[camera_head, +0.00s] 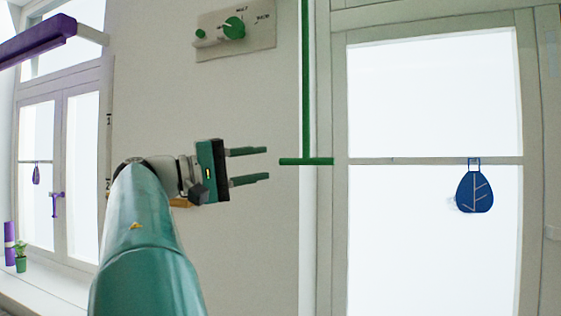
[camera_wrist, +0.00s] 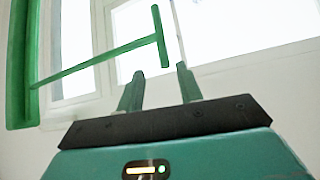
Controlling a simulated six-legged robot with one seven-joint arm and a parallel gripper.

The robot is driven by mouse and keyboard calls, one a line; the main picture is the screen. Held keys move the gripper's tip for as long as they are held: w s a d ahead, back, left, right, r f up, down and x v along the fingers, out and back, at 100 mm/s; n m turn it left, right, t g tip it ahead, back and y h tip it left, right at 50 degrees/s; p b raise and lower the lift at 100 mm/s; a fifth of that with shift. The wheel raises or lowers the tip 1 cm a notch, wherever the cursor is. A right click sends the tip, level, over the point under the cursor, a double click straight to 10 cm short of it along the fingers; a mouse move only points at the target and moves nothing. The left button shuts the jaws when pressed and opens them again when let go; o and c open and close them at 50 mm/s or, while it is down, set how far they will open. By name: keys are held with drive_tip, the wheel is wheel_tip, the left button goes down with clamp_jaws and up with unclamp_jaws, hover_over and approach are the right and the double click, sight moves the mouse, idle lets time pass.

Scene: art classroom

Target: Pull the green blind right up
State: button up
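A green rod (camera_head: 305,80) hangs down the wall beside the right window. It ends in a short level green crossbar (camera_head: 306,161). In the wrist view the rod (camera_wrist: 95,61) runs from a thick green bar (camera_wrist: 22,65), possibly the rolled blind, to the crossbar (camera_wrist: 160,36). My gripper (camera_head: 267,163) is open and empty, just left of the crossbar at about its height in the head view, with a gap between them. In the wrist view the crossbar lies beyond the gap between my fingertips (camera_wrist: 158,69). The head view does not show the blind itself.
A wall panel (camera_head: 236,28) with green knobs sits above my gripper. At the left are a purple blind roll (camera_head: 38,38), a purple T-handle (camera_head: 56,204) and a small plant (camera_head: 20,256) on the sill.

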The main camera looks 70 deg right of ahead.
drive_tip(key=v, duration=0.4)
idle(0.5)
drive_tip(key=w+a+f+n+t+y, duration=0.1)
drive_tip(key=w+a+f+n+t, duration=0.2)
drive_tip(key=f+t, duration=0.35)
drive_tip(key=w+a+f+n+t, duration=0.4)
drive_tip(key=f, duration=0.6)
drive_tip(key=w+a+f+n+t+y, duration=0.1)
drive_tip(key=w+a+f+n+t, duration=0.2)
drive_tip(key=f+t, duration=0.35)
drive_tip(key=a+f+n+t+y, duration=0.1)
drive_tip(key=a+f+y, duration=0.4)
drive_tip(key=a+f, duration=0.6)
drive_tip(key=s+a+f+t+y, duration=0.1)
drive_tip(key=a+f+y, duration=0.4)
drive_tip(key=a+f, duration=0.7)
drive_tip(key=a+t, duration=0.1)
drive_tip(key=a, duration=0.5)
drive_tip(key=shift+s+n+t, duration=0.3)
drive_tip(key=shift+n+t, duration=0.1)
